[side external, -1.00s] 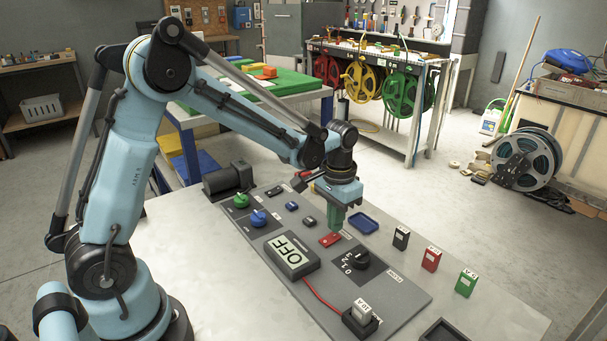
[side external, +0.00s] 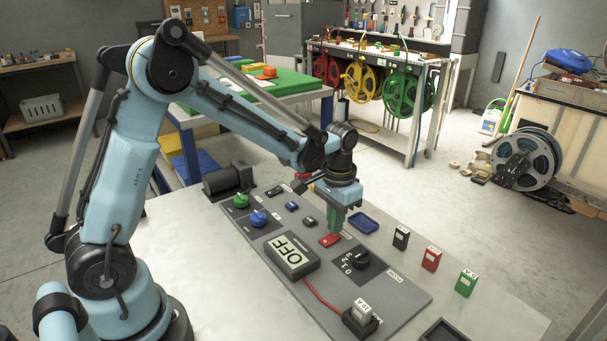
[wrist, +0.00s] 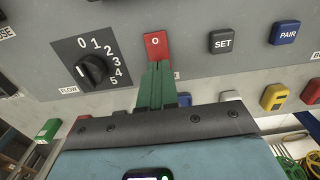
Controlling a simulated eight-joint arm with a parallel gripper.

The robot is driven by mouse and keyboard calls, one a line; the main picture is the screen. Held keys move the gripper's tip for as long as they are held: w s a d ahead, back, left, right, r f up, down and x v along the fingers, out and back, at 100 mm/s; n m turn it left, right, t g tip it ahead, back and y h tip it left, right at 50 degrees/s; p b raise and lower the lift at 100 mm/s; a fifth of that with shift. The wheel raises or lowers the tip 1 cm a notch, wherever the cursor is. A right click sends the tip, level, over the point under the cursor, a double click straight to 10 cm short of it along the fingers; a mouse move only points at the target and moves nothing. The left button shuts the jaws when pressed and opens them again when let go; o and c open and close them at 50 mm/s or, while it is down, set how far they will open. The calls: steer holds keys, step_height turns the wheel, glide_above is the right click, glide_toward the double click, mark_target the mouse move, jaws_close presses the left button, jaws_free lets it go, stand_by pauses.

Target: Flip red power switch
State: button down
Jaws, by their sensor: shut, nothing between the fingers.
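The red power switch (side external: 329,240) is a small red rocker on the grey control panel (side external: 403,291). In the wrist view the red switch (wrist: 156,45) shows a white "0" on its face. My gripper (side external: 336,231) points down with its green fingers together and nothing between them. In the wrist view the fingertips (wrist: 157,66) lie at the near edge of the switch and cover part of it. I cannot tell whether they touch it. A display box (side external: 292,254) on the panel reads "OFF".
Green (side external: 243,200) and blue (side external: 258,217) knobs are to the left. Black, red (side external: 431,259) and green blocks stand along the right, with bare table between them.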

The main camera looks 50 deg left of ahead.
mark_target(332, 237)
steer(key=shift+f, duration=0.65)
stand_by(0.3)
steer(key=shift+r, duration=3.55)
steer(key=s+r+t, duration=0.2)
steer(key=s+t, duration=0.1)
steer(key=s, duration=0.3)
steer(key=s+d+r+t, duration=0.1)
steer(key=s+r+t, duration=0.1)
steer(key=s+t, duration=0.2)
steer(key=shift+s+d+r, duration=0.25)
steer(key=shift+s+r, duration=0.15)
steer(key=shift+s, duration=1.05)
